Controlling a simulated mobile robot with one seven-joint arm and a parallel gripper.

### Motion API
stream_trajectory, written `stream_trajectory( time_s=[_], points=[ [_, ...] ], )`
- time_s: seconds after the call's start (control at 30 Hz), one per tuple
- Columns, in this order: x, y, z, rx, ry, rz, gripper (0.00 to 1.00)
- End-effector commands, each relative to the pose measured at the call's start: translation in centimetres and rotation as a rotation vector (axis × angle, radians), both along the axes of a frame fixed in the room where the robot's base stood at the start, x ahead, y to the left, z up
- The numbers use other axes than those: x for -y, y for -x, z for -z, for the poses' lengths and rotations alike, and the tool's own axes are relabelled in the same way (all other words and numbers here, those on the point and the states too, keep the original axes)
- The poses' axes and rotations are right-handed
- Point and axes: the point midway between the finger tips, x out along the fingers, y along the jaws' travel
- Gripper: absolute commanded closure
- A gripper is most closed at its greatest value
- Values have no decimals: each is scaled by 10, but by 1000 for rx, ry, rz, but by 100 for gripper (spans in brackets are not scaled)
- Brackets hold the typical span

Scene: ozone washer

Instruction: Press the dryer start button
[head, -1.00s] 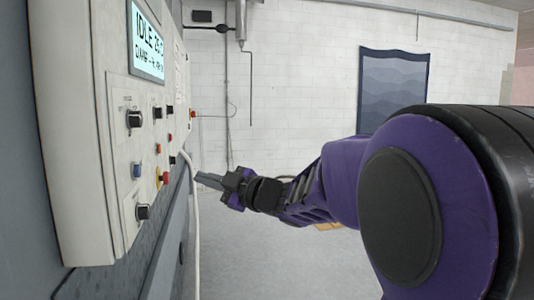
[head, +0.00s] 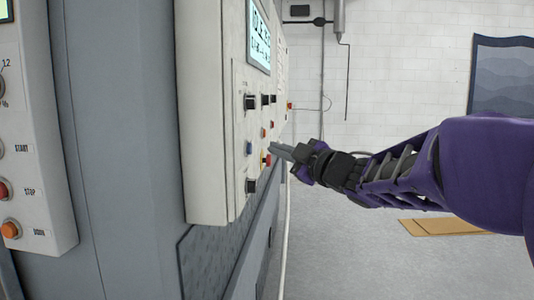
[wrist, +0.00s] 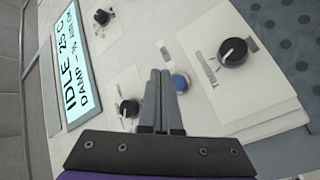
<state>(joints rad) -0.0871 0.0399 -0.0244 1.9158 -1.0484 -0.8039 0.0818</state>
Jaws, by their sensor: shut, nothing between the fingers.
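A white control panel (head: 210,120) with a lit display (head: 259,38) carries several knobs and small buttons. A blue button (head: 249,148) sits on it; no readable label shows which button is the dryer start. In the wrist view the display (wrist: 66,70) reads IDLE and DAMP. There my gripper (wrist: 161,76) is shut and empty, its fingertips just left of the blue button (wrist: 180,83) and partly overlapping it. Whether the tips touch the panel cannot be told.
A second panel (head: 40,110) at far left has START, STOP and DOOR buttons. Black knobs (wrist: 234,52) (wrist: 129,108) flank the blue button. A flat tan piece (head: 440,227) lies on the floor. The floor right of the machine is mostly clear.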

Motion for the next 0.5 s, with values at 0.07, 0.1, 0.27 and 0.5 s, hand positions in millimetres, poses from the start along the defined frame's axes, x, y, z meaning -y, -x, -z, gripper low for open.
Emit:
stream_trajectory(
  time_s=[0.07,0.1,0.27,0.5],
  points=[
    [-9,0,1,1,0,-2,100],
    [-13,0,1,-1,1,-2,100],
    [-21,-1,0,-1,-1,-1,100],
    [-22,-1,0,-1,1,0,100]
  ],
)
